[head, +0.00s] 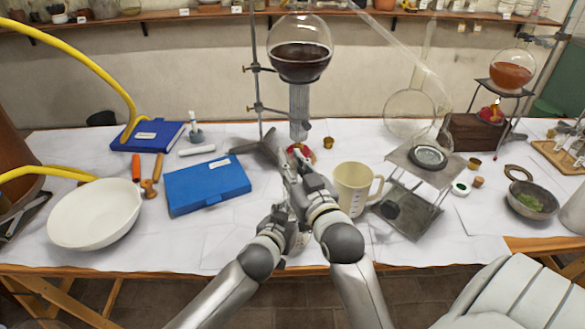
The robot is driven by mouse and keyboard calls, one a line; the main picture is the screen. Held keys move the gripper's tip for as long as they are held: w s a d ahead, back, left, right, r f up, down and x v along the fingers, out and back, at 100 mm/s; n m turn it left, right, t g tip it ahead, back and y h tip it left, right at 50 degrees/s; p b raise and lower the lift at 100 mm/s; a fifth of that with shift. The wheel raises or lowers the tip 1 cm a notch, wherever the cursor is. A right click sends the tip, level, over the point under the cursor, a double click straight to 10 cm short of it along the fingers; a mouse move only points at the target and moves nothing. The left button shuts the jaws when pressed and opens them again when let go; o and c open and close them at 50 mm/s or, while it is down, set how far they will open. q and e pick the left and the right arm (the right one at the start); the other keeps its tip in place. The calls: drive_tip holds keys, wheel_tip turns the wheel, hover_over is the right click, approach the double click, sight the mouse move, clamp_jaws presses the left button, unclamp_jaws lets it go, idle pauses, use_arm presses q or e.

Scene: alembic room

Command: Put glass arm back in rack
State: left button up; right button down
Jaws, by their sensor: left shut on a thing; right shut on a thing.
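My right gripper (293,168) is at the middle of the table's front half, in front of the round flask of dark liquid (300,62). My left gripper (284,214) is just below it, partly overlapped by my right arm. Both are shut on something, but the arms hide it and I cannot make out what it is. A long clear glass tube (398,48) slopes down to the right from near the flask's top toward a clear round vessel (408,112). A wooden rack (558,157) stands at the right edge. I cannot tell which glass piece is the arm.
A blue case (205,186) and a white bowl (95,214) are at left. A green-filled bowl (532,200) is at right.

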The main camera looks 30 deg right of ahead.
use_arm(q)
drive_tip(key=shift+a+f, duration=0.3)
drive_tip(key=shift+f, duration=0.4)
use_arm(e)
drive_tip(key=shift+r, duration=0.85)
use_arm(q)
drive_tip(key=o, duration=1)
drive_tip(key=shift+d+r, duration=0.2)
drive_tip(key=shift+r, duration=0.05)
use_arm(e)
drive_tip(key=shift+w+f, duration=0.1)
